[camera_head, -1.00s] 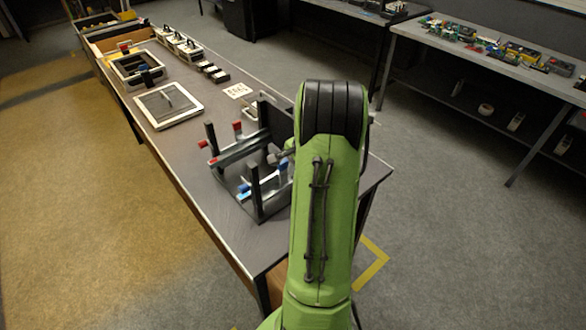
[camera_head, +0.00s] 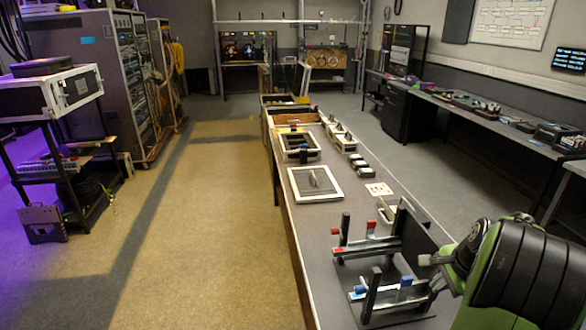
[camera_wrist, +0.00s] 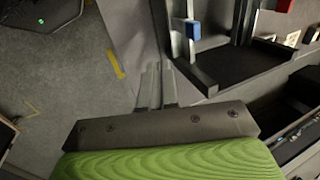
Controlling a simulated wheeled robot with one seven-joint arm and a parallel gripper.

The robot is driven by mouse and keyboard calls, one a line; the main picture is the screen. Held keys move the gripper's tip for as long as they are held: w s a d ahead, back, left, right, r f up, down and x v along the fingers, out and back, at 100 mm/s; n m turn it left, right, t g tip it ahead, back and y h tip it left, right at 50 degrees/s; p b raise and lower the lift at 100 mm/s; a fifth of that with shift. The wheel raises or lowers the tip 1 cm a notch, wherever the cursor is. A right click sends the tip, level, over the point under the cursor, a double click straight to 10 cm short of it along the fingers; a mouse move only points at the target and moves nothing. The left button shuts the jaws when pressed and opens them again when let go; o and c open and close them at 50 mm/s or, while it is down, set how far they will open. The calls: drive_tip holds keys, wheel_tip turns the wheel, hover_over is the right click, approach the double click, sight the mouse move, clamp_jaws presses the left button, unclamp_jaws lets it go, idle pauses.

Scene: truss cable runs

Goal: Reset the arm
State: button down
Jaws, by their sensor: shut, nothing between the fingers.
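My gripper (camera_wrist: 157,88) shows in the wrist view, its two pale fingers side by side and shut with nothing between them. It points down past the edge of the long workbench (camera_wrist: 132,35), next to a black fixture. In the head view my green and black arm fills the lower right corner and hides part of the bench end. The black fixture (camera_head: 374,290) stands at the near end of the bench, with upright posts, red clips and blue clips. A blue clip (camera_wrist: 193,30) also shows in the wrist view. The fingertips look clear of the fixture.
On the bench (camera_head: 300,245) lie a white-framed panel (camera_head: 315,184), an open frame box (camera_head: 299,145), several small dark blocks (camera_head: 360,165) and a marked white card (camera_head: 379,189). A equipment rack (camera_head: 105,80) stands at left. The floor (camera_head: 215,220) left of the bench is clear.

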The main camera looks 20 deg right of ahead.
drive_tip(key=w+a+r+n, duration=0.1)
drive_tip(key=a+r+n, duration=0.4)
drive_tip(key=a, duration=0.6)
drive_tip(key=w+a+r+n, duration=0.1)
drive_tip(key=a+r+n, duration=0.35)
drive_tip(key=a, duration=0.55)
drive_tip(key=s+a+n+t, duration=0.1)
drive_tip(key=s+a+n, duration=1)
drive_tip(key=s+a, duration=0.1)
drive_tip(key=shift+s+a+t+y, duration=0.15)
drive_tip(key=shift+a+t+y, duration=0.2)
drive_tip(key=shift+a, duration=0.35)
drive_tip(key=shift+r, duration=0.1)
